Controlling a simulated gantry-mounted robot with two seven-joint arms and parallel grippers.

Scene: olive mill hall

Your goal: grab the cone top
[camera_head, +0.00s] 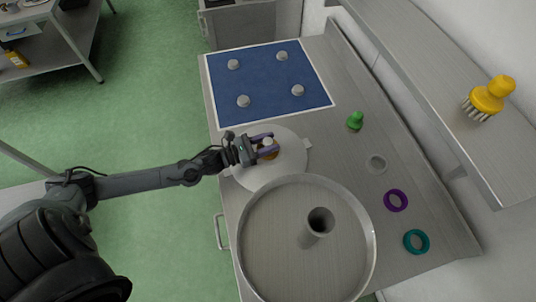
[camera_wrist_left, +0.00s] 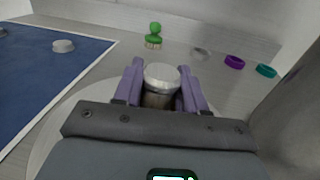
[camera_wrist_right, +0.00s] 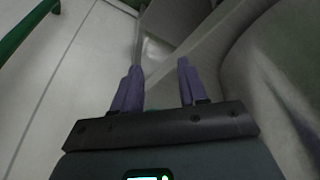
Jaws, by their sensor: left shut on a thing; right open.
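My left gripper (camera_head: 264,146) is shut on a small round piece with a pale cap (camera_wrist_left: 162,76) and a brownish body, at the pale round plate (camera_head: 284,173). I take this piece to be the cone top. In the left wrist view my left gripper (camera_wrist_left: 160,88) has a purple finger on each side of it. The fingers hide part of its body, and I cannot tell whether it touches the plate. My right gripper (camera_wrist_right: 156,88) is open and empty in the right wrist view. It is not seen in the head view.
A large round tray (camera_head: 241,240) with an upright grey tube (camera_head: 318,224) stands in front. A blue mat (camera_head: 268,80) with several grey knobs lies behind. A green brush (camera_head: 355,121), clear ring (camera_head: 376,164), purple ring (camera_head: 396,200) and teal ring (camera_head: 416,242) lie right. A yellow brush (camera_head: 490,95) is on the shelf.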

